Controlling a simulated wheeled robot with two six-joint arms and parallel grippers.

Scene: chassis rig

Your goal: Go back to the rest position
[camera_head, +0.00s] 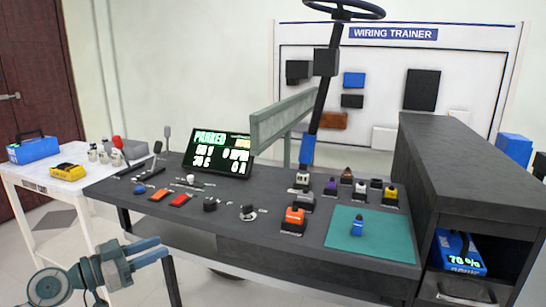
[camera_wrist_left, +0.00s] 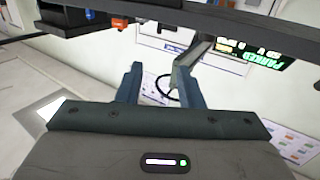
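My left gripper (camera_head: 163,247) is at the lower left of the head view, in front of the bench's left end and below its top. Its two blue-grey fingers are apart with nothing between them. The left wrist view also shows both fingers (camera_wrist_left: 160,72) spread and empty, with the dark bench edge beyond them. My right gripper is not seen in either view.
The dark bench (camera_head: 140,203) carries switches, a lit "PARKED" display (camera_head: 217,148), several small connectors and a teal mat (camera_head: 345,240) with a blue piece (camera_head: 358,226). A white side table (camera_head: 50,186) stands left. A dark cabinet (camera_head: 460,165) stands right.

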